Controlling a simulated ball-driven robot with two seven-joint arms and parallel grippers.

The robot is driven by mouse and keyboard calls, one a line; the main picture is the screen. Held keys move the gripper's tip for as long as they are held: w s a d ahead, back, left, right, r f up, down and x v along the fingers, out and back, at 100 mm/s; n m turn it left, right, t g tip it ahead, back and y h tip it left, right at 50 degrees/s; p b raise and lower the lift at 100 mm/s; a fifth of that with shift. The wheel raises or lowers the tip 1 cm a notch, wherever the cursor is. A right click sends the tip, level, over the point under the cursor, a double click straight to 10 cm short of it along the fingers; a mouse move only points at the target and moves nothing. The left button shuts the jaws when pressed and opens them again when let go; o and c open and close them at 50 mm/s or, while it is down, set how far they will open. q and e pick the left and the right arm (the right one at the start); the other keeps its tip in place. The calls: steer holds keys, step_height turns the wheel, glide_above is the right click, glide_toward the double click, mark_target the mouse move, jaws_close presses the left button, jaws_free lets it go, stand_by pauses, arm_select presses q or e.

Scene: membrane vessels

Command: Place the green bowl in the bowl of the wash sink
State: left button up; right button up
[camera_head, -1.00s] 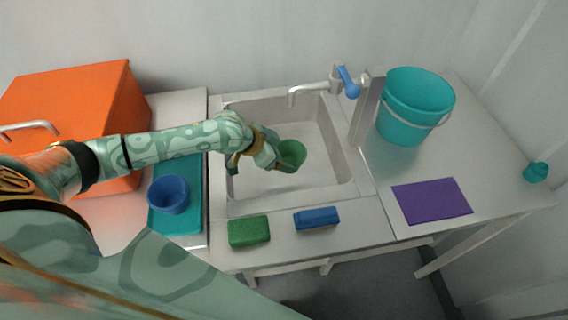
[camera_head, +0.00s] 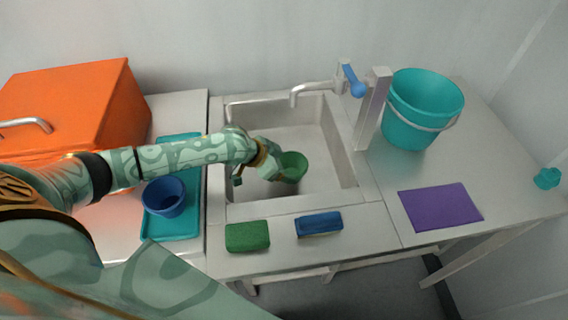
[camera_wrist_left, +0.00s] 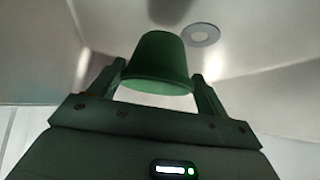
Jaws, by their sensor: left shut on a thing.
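The green bowl (camera_head: 293,166) is over the basin of the wash sink (camera_head: 338,150) in the head view. My left gripper (camera_head: 277,170) is shut on the bowl. In the left wrist view the green bowl (camera_wrist_left: 157,62) sits between the two fingers of my left gripper (camera_wrist_left: 160,85), with the sink's round drain (camera_wrist_left: 200,34) beyond it. Whether the bowl touches the sink floor cannot be told. My right gripper is not in view.
A tap with a blue handle (camera_head: 354,82) stands behind the sink. A green sponge (camera_head: 247,237) and a blue sponge (camera_head: 319,224) lie on the front ledge. A blue bowl (camera_head: 165,197) is on the teal tray (camera_head: 185,226) at left. A teal bucket (camera_head: 420,110) stands right.

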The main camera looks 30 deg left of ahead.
arm_select(q)
steer(key=shift+f, duration=0.15)
steer(key=o, duration=1.1)
steer(key=shift+c, duration=0.2)
steer(key=shift+r, duration=0.2)
steer(key=p+v, duration=0.3)
steer(key=v, duration=0.5)
steer(key=shift+r, duration=0.25)
steer(key=shift+w+d, duration=0.1)
